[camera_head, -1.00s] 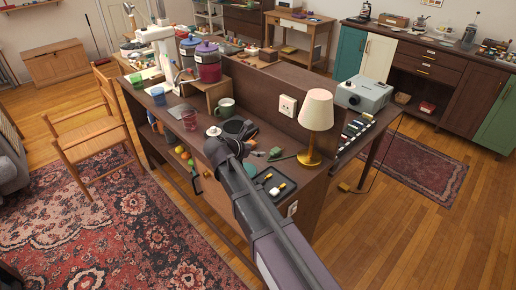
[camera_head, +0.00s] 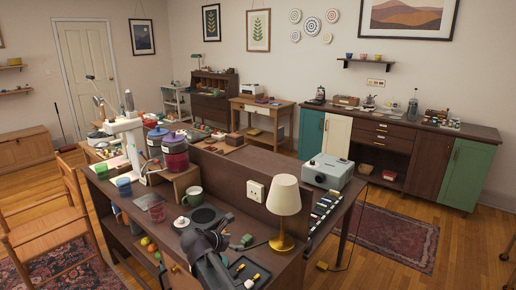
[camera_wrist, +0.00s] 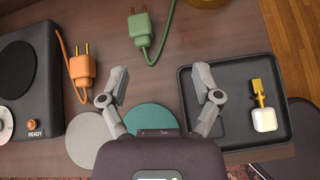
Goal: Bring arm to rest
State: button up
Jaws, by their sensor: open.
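My gripper (camera_head: 204,243) is over the near end of the dark wooden desk (camera_head: 122,194), in front of a black device with a round top (camera_head: 207,214). In the wrist view my gripper (camera_wrist: 160,82) has its two fingers spread, with nothing between them but desk top. The left finger is near an orange plug (camera_wrist: 82,69). The right finger overlaps the left part of a black tray (camera_wrist: 275,88). A green plug (camera_wrist: 142,30) lies beyond the fingers. Grey (camera_wrist: 88,138) and green (camera_wrist: 149,118) discs lie partly hidden under the gripper.
A lamp (camera_head: 285,208) stands right of my gripper, near a raised divider. The tray holds a yellow-and-white item (camera_wrist: 263,112).

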jog(key=s+d+m+g, duration=0.1)
jog(key=d+m, duration=0.1)
jog(key=d, duration=0.1)
jog(key=s+d+f+m+g+p, duration=0.1)
jog(key=d+m, duration=0.1)
jog(key=d, duration=0.2)
jog(key=s+d+m+g+y, duration=0.1)
jog(key=d+m, duration=0.2)
jog(key=shift+d+f+p, duration=0.15)
jog(key=shift+d+p, duration=0.05)
jog(key=shift+p, duration=0.2)
jog(key=s+d+m+g+y+p, duration=0.4)
jog(key=s+d+m, duration=1)
jog(key=m, duration=0.5)
jog(key=shift+d+m+g+y+p, duration=0.3)
jog(key=shift+d+g+y, duration=0.4)
jog(key=shift+d+y, duration=0.4)
